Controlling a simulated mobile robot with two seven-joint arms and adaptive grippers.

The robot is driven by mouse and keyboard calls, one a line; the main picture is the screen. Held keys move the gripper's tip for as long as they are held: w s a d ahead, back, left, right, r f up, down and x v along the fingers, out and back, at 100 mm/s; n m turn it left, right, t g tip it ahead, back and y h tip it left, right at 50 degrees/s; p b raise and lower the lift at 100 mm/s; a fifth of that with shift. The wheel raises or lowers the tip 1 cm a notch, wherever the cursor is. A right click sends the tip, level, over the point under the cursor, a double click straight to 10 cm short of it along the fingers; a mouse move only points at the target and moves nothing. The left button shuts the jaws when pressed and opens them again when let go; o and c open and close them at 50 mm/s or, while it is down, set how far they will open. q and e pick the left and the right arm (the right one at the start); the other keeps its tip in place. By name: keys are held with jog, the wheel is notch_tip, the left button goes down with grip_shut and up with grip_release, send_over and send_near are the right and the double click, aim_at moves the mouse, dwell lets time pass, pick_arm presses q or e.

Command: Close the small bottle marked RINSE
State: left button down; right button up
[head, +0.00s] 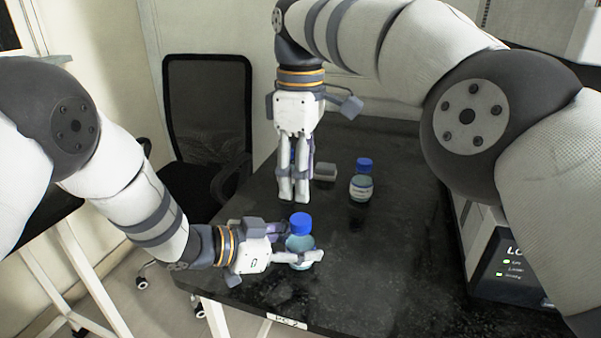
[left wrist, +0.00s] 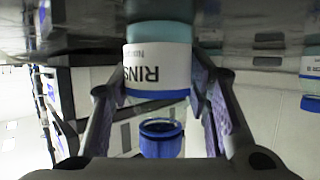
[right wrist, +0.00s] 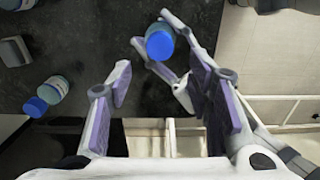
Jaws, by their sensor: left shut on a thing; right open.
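The small bottle marked RINSE (head: 301,243) is upright near the table's front edge, with a blue cap (head: 300,222) on top. In the left wrist view its white label (left wrist: 157,68) reads upside down as "RINS", and the cap (left wrist: 160,138) shows below it. How tight the cap is cannot be told. My left gripper (head: 302,246) is shut around the bottle's body from the left. My right gripper (head: 293,196) is open, empty and pointing down, above and behind the bottle. In the right wrist view the capped bottle (right wrist: 160,42) lies beyond my right fingertips.
A second blue-capped bottle (head: 361,187) stands further back on the black table (head: 400,270). A small grey block (head: 325,171) lies near it. A device with a screen (head: 505,265) stands at the right. A chair (head: 207,110) is behind the left edge. The table's middle is clear.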

aim_at(300, 219)
notch_tip(300, 219, down, 8)
jog(key=shift+f, duration=0.1)
dwell(0.4)
grip_shut()
jog(key=m, duration=0.4)
jog(key=shift+m, duration=0.3)
jog(key=m, duration=0.3)
jog(key=shift+o, duration=0.9)
grip_release()
